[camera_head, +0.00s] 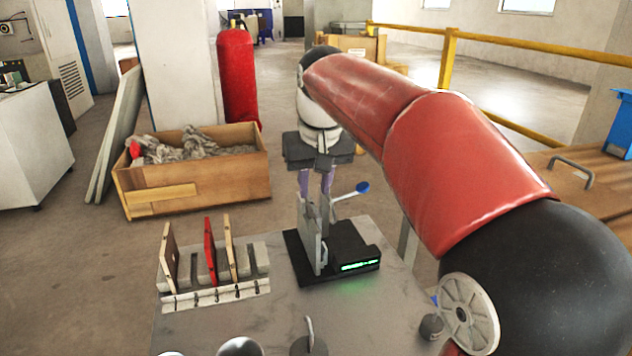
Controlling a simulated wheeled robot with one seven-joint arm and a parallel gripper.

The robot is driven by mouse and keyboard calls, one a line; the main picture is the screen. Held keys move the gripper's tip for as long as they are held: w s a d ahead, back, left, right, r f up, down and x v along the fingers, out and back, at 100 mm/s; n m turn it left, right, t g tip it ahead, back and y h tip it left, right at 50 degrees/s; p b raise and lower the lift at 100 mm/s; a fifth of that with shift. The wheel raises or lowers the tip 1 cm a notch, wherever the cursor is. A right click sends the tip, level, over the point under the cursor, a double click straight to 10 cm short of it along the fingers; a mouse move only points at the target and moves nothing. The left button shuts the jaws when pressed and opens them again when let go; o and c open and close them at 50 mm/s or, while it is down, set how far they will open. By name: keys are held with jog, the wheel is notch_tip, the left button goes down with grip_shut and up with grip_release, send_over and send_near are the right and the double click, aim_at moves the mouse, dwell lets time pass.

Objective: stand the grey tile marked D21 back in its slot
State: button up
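A grey tile (311,240) stands upright at the left side of a black tester (352,250) with a lit green display and a blue-knobbed lever (361,188). No D21 marking is readable on it. My gripper (316,194) points down above the tile, its purple fingers apart with a gap between them. The fingertips are close to the tile's top edge and partly hidden, so contact is unclear. The pale slotted rack (257,289) stands left of the tester. It holds a brown tile (169,258), a red tile (210,252) and a tan tile (230,250), with open slots among them.
The grey table (290,310) is clear between rack and tester. Round objects, including a metallic one (240,347), sit at its front edge. A wooden crate (197,180) of rope stands behind on the floor. My red arm covers the right side.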

aim_at(313, 205)
jog(key=shift+b+x, duration=1.4)
jog(key=shift+x, duration=1.65)
grip_shut()
jog(key=shift+r, duration=0.15)
notch_tip(313, 205, up, 11)
jog(key=p, duration=1)
